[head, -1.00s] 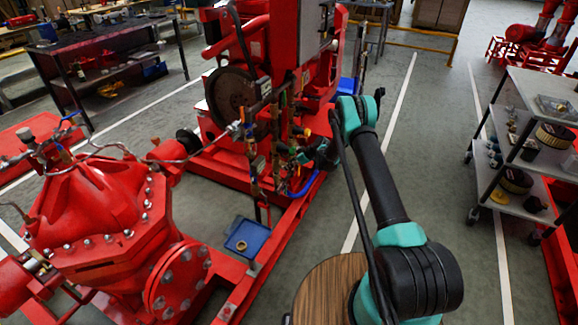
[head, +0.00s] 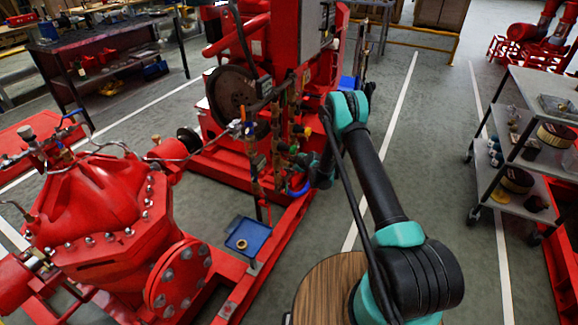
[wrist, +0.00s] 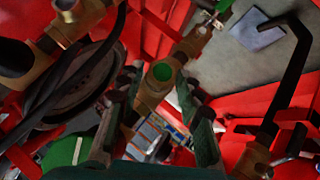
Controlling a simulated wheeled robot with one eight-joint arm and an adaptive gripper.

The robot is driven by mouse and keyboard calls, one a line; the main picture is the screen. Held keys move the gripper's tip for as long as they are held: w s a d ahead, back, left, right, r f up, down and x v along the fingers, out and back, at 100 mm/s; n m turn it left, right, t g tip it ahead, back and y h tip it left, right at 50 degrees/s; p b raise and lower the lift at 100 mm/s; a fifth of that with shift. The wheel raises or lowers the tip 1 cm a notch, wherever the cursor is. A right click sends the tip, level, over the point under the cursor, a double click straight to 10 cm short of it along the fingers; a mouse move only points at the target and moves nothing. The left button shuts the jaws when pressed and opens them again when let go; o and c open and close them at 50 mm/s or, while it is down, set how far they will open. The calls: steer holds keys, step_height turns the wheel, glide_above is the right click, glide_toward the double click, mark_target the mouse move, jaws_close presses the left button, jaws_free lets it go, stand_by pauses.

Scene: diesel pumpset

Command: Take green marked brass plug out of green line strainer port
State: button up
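A brass fitting with a green end face (wrist: 163,72) shows in the middle of the wrist view; it appears to be the green marked plug on the strainer port. My gripper (wrist: 157,88) has its two fingers spread, one on each side of this brass part. Whether either finger touches it I cannot tell. In the head view my gripper (head: 304,172) is at the brass pipework (head: 277,140) on the red pumpset, and its fingers and the plug are too small to make out there.
Brass valves and pipes, a black hose (wrist: 85,75) and a black bent handle (wrist: 291,75) crowd the gripper. A blue tray (head: 262,234) with a small ring-shaped part lies below the pipework. A grey shelf cart (head: 535,100) stands right; the floor between is clear.

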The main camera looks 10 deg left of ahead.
steer(key=shift+o, duration=0.2)
steer(key=shift+w+d+m+g+y, duration=0.15)
steer(key=shift+w+m+g+y, duration=0.15)
steer(key=shift+m+g, duration=0.45)
steer(key=m+g, duration=0.1)
steer(key=g, duration=0.2)
steer(key=shift+y, duration=0.4)
jaws_close()
steer(key=shift+s+a+n+t+h, duration=0.25)
steer(key=shift+n+t, duration=0.3)
steer(key=shift+t, duration=0.5)
steer(key=shift+s+d+n+t+h, duration=0.15)
steer(key=shift+n+t+h, duration=0.45)
steer(key=shift+t, duration=0.6)
